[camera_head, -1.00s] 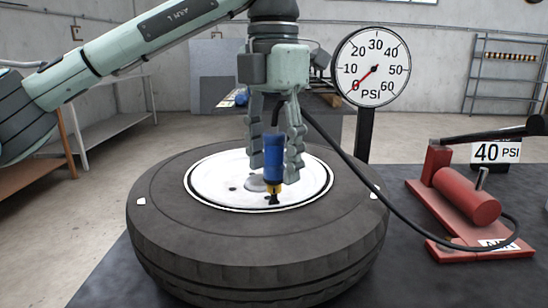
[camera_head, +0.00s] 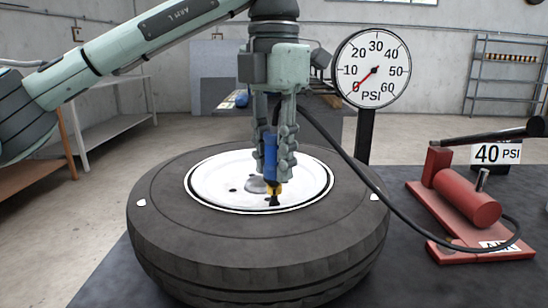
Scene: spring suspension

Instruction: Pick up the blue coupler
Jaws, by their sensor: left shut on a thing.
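The blue coupler (camera_head: 270,158) stands upright over the white wheel rim (camera_head: 215,180), with a yellow-gold lower end (camera_head: 273,188) just above or at a small dark valve stem (camera_head: 272,201); I cannot tell whether they touch. My left gripper (camera_head: 274,165) points straight down and is shut on the coupler, its fingers on both sides and covering part of it. A black hose (camera_head: 345,160) runs from the coupler's top area to the right. My right gripper is not in view.
The rim sits in a dark tire (camera_head: 180,240) lying flat on a dark surface. A red foot pump (camera_head: 470,205) stands at right with a 40 PSI sign (camera_head: 497,152). A round gauge (camera_head: 371,68) on a post reads near 0. Benches and a shelf stand behind.

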